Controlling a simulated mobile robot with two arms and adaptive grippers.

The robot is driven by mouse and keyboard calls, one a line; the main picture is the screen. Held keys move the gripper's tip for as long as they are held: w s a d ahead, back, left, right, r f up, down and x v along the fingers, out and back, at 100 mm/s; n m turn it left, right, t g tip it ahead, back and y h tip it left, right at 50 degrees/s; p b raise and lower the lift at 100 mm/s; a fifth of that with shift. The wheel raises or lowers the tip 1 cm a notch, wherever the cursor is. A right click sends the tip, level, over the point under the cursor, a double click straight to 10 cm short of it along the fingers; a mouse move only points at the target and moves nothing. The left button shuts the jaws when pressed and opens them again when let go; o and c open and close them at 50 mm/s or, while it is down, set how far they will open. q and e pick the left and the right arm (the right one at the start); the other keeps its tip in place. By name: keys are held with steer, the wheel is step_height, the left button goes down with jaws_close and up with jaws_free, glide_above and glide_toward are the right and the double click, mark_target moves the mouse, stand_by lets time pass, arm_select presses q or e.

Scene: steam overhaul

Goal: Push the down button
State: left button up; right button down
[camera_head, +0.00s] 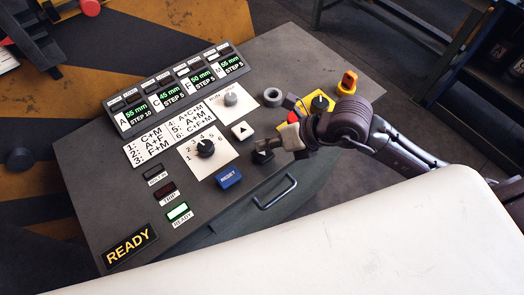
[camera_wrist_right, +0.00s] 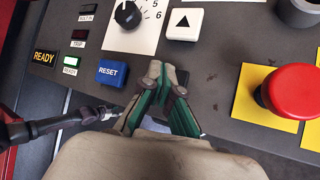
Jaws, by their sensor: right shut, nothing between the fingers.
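The black down button (camera_head: 263,157) is on the grey control panel (camera_head: 130,190), just below the white up button (camera_head: 243,130). The up button also shows in the right wrist view (camera_wrist_right: 183,24). My right gripper (camera_head: 283,146) is shut and empty. In the head view its fingertips are right beside the down button, overlapping its right edge. I cannot tell whether they touch it. In the right wrist view the closed fingertips (camera_wrist_right: 162,72) point at the panel below the up button, and they largely hide the down button.
A blue RESET button (camera_head: 229,179) sits left of the gripper and a rotary dial (camera_head: 205,148) is farther up. A red emergency button (camera_wrist_right: 292,92) on yellow is to the right. A drawer handle (camera_head: 275,192) is on the front. A pale surface (camera_head: 330,245) lies nearer me.

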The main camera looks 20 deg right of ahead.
mark_target(265, 153)
steer(key=shift+f+b, duration=0.65)
steer(key=shift+f, duration=0.25)
stand_by(0.6)
steer(key=shift+r, duration=0.15)
steer(key=shift+r+p, duration=0.85)
steer(key=shift+r, duration=0.1)
step_height(265, 153, up, 6)
steer(key=p, duration=0.4)
steer(key=shift+p, duration=0.3)
stand_by(0.4)
